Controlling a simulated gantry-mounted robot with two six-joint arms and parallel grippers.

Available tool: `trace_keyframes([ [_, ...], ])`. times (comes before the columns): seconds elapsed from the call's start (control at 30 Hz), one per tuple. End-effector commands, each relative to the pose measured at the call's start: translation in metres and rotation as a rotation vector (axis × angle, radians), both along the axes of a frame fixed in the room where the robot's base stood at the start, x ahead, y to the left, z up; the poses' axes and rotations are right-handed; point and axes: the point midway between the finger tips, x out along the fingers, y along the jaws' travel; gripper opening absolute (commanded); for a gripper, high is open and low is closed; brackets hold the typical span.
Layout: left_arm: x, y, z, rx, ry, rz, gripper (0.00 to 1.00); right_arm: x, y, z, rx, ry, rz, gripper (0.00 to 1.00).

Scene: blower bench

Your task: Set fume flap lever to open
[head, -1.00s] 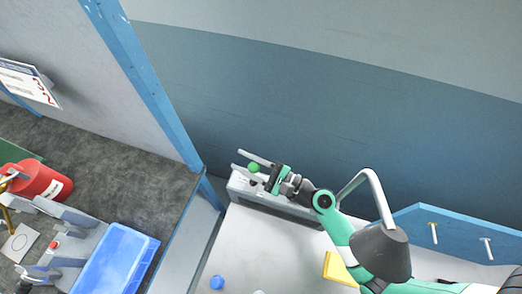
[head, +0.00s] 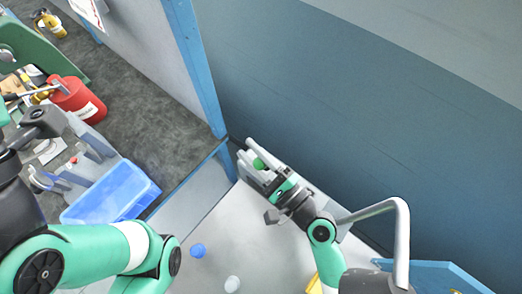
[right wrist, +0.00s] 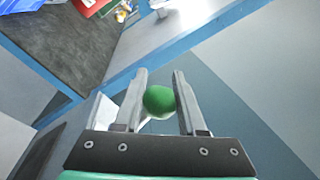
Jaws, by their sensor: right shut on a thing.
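The fume flap lever shows as a round green knob (head: 259,163) on a low pale grey unit (head: 318,196) by the back wall. My right gripper (head: 252,157) reaches it from the lower right, with one finger on each side of the knob. In the right wrist view the green knob (right wrist: 158,100) sits between the two fingers, and a short pale stem shows below it. The gripper is shut on the knob. Much of the unit is hidden behind my right wrist, and I cannot read the lever's marked setting. My left arm crosses the lower left, its fingers not discernible.
A blue cap (head: 197,250) and a white one (head: 232,284) lie on the pale surface. A blue post (head: 195,65) rises left of the unit. The surface left of my gripper is clear.

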Motion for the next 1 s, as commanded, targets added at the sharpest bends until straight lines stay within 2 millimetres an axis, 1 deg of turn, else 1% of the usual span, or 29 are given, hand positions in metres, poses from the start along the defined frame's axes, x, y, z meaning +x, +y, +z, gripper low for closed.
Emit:
trace_keyframes([
  [0.27, 0.0, 0.0, 0.0, 0.0, 0.0, 0.0, 0.5, 0.0, 0.001, 0.0, -0.004, -0.001, 0.002, 0.0],
  [0.3, 0.0, 0.0, 0.0, 0.0, 0.0, 0.0, 0.5, 0.0, 0.001, -0.001, -0.004, 0.0, 0.003, 0.42],
  [0.47, 0.0, 0.0, 0.0, 0.0, 0.0, 0.0, 0.5, 0.0, 0.001, -0.001, -0.003, 0.0, 0.002, 0.7],
  [0.8, 0.0, 0.0, 0.0, 0.0, 0.0, 0.0, 0.5, -0.003, -0.002, -0.001, -0.003, 0.002, 0.001, 0.7],
  [0.87, 0.0, 0.0, 0.001, 0.0, 0.0, 0.0, 0.5, -0.007, -0.006, -0.002, -0.003, 0.002, 0.001, 0.7],
  [1.0, 0.0, 0.0, 0.001, 0.0, 0.0, 0.0, 0.5, -0.028, -0.024, -0.005, -0.002, 0.003, -0.002, 0.7],
])
